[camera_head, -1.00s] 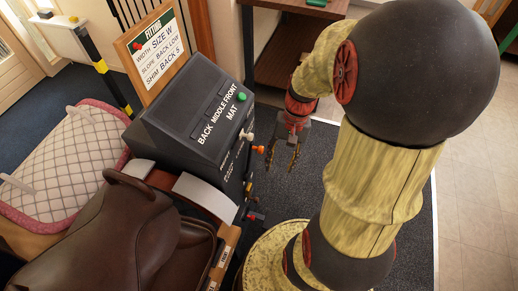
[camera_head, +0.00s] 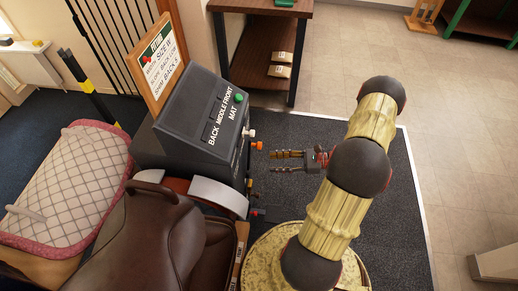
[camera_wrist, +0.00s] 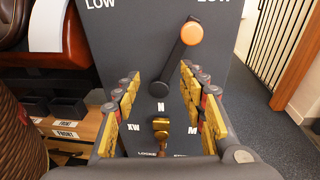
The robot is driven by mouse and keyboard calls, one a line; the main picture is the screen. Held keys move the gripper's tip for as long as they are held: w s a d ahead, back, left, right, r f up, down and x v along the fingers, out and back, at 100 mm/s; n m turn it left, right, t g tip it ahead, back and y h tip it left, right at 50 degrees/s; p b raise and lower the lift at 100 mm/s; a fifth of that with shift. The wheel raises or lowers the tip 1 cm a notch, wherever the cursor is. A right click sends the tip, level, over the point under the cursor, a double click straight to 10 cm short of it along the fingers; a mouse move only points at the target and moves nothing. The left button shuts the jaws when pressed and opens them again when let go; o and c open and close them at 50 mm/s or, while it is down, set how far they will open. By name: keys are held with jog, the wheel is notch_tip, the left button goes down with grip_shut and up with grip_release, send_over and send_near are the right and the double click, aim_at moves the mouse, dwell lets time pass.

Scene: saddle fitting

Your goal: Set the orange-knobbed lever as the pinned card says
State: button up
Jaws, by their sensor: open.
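The pinned card (camera_head: 162,60) stands on a wooden board above the dark machine (camera_head: 200,112). It reads width size W, slope back low, and a shim line. The orange knob (camera_head: 257,146) sticks out from the machine's side, below a white knob (camera_head: 249,132). In the wrist view the orange knob (camera_wrist: 191,33) tops a dark lever (camera_wrist: 177,62) leaning up and right.
Below the lever is a brass piece (camera_wrist: 161,128) among the letters XW, N and M. A brown saddle (camera_head: 150,235) sits at the machine's front, with a quilted pad (camera_head: 75,175) to the left. Dark mat (camera_head: 385,210) lies clear around my arm.

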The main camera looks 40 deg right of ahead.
aim_at(260, 146)
jog(key=w+d+r+m+t, duration=0.1)
jog(key=w+d+r+t, duration=0.1)
jog(key=w+d+r, duration=0.15)
jog(key=shift+h, duration=0.3)
jog(key=shift+s+a+r+b+x, duration=0.1)
jog(key=shift+b+x, duration=0.25)
jog(key=shift+x, duration=0.9)
jog(key=shift+s+a+r+b+x, duration=0.15)
jog(key=shift+b+x, duration=0.15)
jog(key=shift+x, duration=0.9)
jog(key=shift+s+a+r+b+x, duration=0.1)
jog(key=shift+b+x, duration=0.25)
jog(key=shift+x, duration=0.9)
jog(key=shift+c, duration=1.4)
jog(key=c, duration=0.8)
grip_shut()
